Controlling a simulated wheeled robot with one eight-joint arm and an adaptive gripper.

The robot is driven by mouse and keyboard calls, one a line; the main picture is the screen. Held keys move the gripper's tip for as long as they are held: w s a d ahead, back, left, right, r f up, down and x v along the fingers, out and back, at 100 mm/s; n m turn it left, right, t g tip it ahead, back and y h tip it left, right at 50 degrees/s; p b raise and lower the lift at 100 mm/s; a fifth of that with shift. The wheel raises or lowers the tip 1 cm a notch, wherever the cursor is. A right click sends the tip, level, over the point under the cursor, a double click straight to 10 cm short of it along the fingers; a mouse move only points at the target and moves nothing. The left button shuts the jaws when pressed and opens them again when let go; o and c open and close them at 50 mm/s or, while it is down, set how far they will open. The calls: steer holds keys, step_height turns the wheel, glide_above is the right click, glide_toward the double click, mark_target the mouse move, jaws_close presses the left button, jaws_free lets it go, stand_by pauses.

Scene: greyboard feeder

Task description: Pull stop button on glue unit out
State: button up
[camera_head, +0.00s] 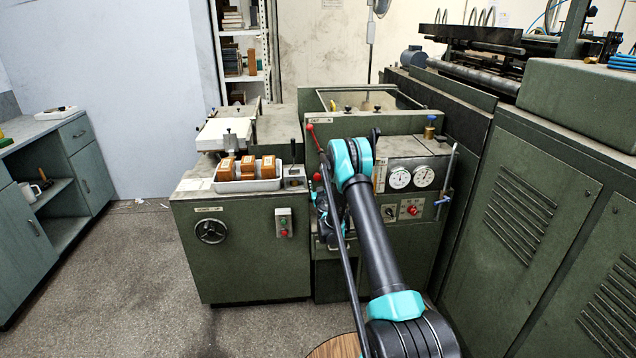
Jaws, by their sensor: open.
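A round red button (411,210) sits on a plate on the green machine's front, below two white dial gauges (411,178). A second control box (284,222), with a green and a red button, is on the left cabinet front. Which unit is the glue unit is not readable. I cannot tell whether either red button is pressed in or out. My gripper (327,215) is partly hidden behind my arm, in front of the machine left of the gauge panel. It is open, and I see nothing held in it. It is apart from both red buttons.
Red-knobbed levers (311,130) stand left of my arm's elbow. A white tray (249,184) with orange-brown blocks rests on the left cabinet, above a handwheel (211,231). Large green cabinets (540,190) close off the right; floor at left is free.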

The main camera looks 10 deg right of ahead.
steer(key=shift+s, duration=2.2)
steer(key=s+d+r+m+g+h, duration=0.1)
steer(key=s+d+r+m+h, duration=0.1)
steer(key=s+d+r, duration=0.35)
steer(key=s+d+r+m+g+h, duration=0.1)
steer(key=s+d+r+m+h, duration=0.15)
steer(key=r, duration=0.55)
steer(key=s+d+r+g+h, duration=0.1)
steer(key=s+d+r+g, duration=0.1)
steer(key=s, duration=0.5)
steer(key=s+d+r+g, duration=0.2)
steer(key=s, duration=0.4)
steer(key=s+a+f+g+y, duration=0.1)
steer(key=s+a+f+g, duration=0.1)
steer(key=s, duration=1.1)
steer(key=s+a+f+n+g+y, duration=0.1)
steer(key=s+a+f+g+y, duration=0.1)
steer(key=s, duration=1.1)
steer(key=s+a+f+n+g+y, duration=0.1)
steer(key=s+a+f+g+y, duration=0.1)
steer(key=s, duration=1.1)
step_height(320, 180, down, 3)
steer(key=shift+a+r+g, duration=0.2)
steer(key=shift+a+g, duration=0.7)
steer(key=shift+a, duration=0.1)
steer(key=shift+d+y, duration=0.15)
steer(key=shift+y, duration=0.1)
